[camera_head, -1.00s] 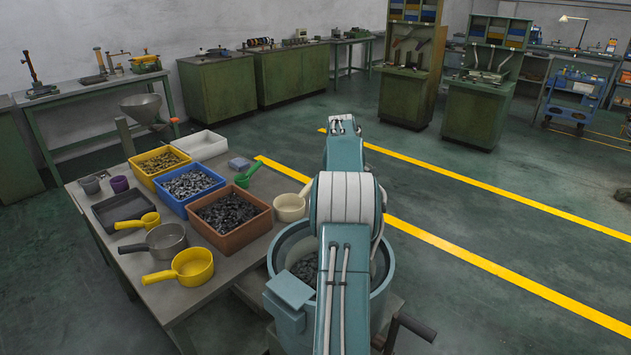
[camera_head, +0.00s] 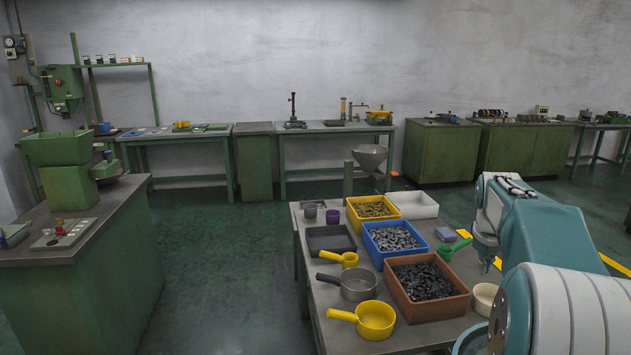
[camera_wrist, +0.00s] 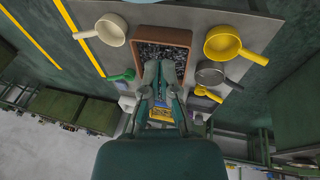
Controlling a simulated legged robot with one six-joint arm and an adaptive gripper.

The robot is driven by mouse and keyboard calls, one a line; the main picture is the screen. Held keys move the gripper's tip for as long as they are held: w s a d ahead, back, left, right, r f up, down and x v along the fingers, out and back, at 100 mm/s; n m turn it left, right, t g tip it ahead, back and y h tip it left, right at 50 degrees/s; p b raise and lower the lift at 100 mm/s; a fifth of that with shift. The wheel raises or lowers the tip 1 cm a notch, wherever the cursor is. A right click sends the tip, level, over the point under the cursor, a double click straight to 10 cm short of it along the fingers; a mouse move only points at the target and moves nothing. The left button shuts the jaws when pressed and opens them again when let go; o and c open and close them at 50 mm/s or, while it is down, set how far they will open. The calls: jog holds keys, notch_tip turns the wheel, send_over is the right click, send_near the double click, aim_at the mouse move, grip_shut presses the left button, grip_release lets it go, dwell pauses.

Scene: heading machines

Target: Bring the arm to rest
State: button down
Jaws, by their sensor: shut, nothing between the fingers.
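My arm reaches in from the right in the head view, with its wrist bent down. My gripper (camera_head: 487,262) hangs over the right side of the work table (camera_head: 325,290), near the green scoop (camera_head: 452,249) and the brown bin (camera_head: 428,309). In the wrist view my gripper (camera_wrist: 158,70) points toward the brown bin (camera_wrist: 178,35) of dark metal parts, with its fingers together and nothing held. The gap between fingertips and bin is hard to judge.
The table also holds a blue bin (camera_head: 384,259), a yellow bin (camera_head: 354,222), a white tray (camera_head: 432,214), a yellow pan (camera_head: 375,319), a grey pan (camera_head: 358,284) and a cream pot (camera_head: 485,297). A green machine bench (camera_head: 95,290) stands left. Floor between is clear.

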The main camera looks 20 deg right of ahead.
jog(key=s+a+r+t+y, duration=0.1)
jog(key=s+a, duration=0.2)
jog(key=a, duration=0.8)
jog(key=s+a+r+t, duration=0.1)
jog(key=s+a+r, duration=0.15)
jog(key=a, duration=0.85)
jog(key=s+a+f+y, duration=0.1)
jog(key=s+a+f, duration=0.2)
jog(key=s+a, duration=0.3)
jog(key=s+a+f+t+y, duration=0.1)
jog(key=s+a+f, duration=0.3)
jog(key=s+a, duration=0.3)
jog(key=shift+n+t, duration=0.3)
jog(key=shift+n, duration=0.1)
jog(key=shift+a, duration=0.1)
